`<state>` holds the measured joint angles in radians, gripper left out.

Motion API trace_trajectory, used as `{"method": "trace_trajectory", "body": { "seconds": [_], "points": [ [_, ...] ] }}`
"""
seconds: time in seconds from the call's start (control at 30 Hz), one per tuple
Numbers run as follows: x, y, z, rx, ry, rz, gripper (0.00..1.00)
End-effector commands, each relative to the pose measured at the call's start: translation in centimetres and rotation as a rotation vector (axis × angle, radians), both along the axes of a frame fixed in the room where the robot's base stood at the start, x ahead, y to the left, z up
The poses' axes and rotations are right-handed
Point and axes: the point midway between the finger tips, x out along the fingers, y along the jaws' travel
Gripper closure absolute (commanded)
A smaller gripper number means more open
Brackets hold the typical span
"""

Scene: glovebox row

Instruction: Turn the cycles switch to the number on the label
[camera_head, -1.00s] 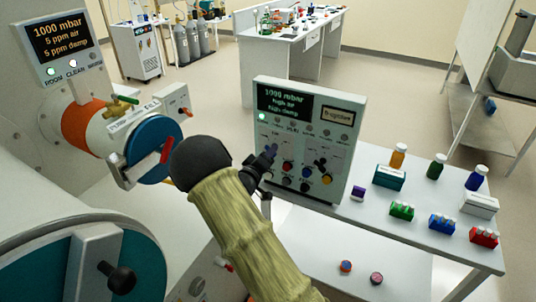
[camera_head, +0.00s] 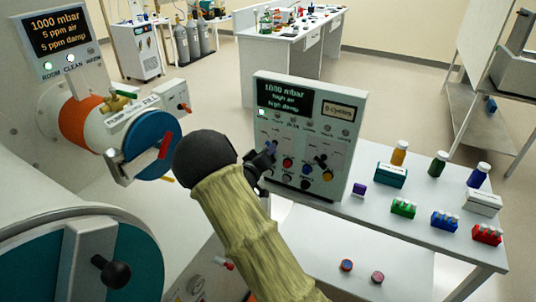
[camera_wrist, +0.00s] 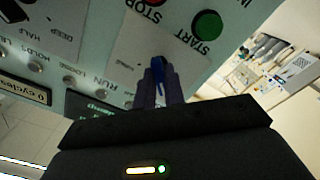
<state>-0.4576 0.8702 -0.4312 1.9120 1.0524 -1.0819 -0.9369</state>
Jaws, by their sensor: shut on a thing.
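The control panel (camera_head: 303,140) stands upright on the white table, with a dark screen reading 1000 mbar, high air, high damp. A small label (camera_head: 337,111) at its upper right reads a number and "cycles"; the digit looks like 0 or 6, and the label also shows in the wrist view (camera_wrist: 22,92). My gripper (camera_head: 268,154) is at the panel's left half. In the wrist view its fingers (camera_wrist: 158,84) are shut on a blue switch (camera_wrist: 158,70). The scale around this switch is mostly hidden, so I cannot read its setting.
A second dark knob (camera_head: 322,163) sits to the right, marked HALF and DEEP in the wrist view. Green START (camera_wrist: 206,25) and red STOP buttons are close to the fingers. Bottles and coloured vial racks (camera_head: 403,208) stand right of the panel. The antechamber door (camera_head: 152,147) is at left.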

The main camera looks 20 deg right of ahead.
Motion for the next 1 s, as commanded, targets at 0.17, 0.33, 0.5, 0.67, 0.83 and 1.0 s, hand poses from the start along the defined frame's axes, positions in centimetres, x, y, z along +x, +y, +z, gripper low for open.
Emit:
{"method": "trace_trajectory", "body": {
  "seconds": [0.17, 0.33, 0.5, 0.67, 0.83, 1.0],
  "points": [
    [0.0, 0.12, -0.5, 0.108, -0.104, 0.001, 1.0],
    [0.01, 0.18, -0.54, 0.223, -0.216, 0.001, 1.0],
    [0.01, 0.26, -0.56, 0.336, -0.325, 0.004, 1.0],
    [0.01, 0.24, -0.49, 0.428, -0.414, 0.003, 1.0],
    [0.01, 0.27, -0.39, 0.498, -0.481, 0.004, 1.0],
    [0.01, 0.3, -0.23, 0.539, -0.52, 0.004, 1.0]
  ]
}}
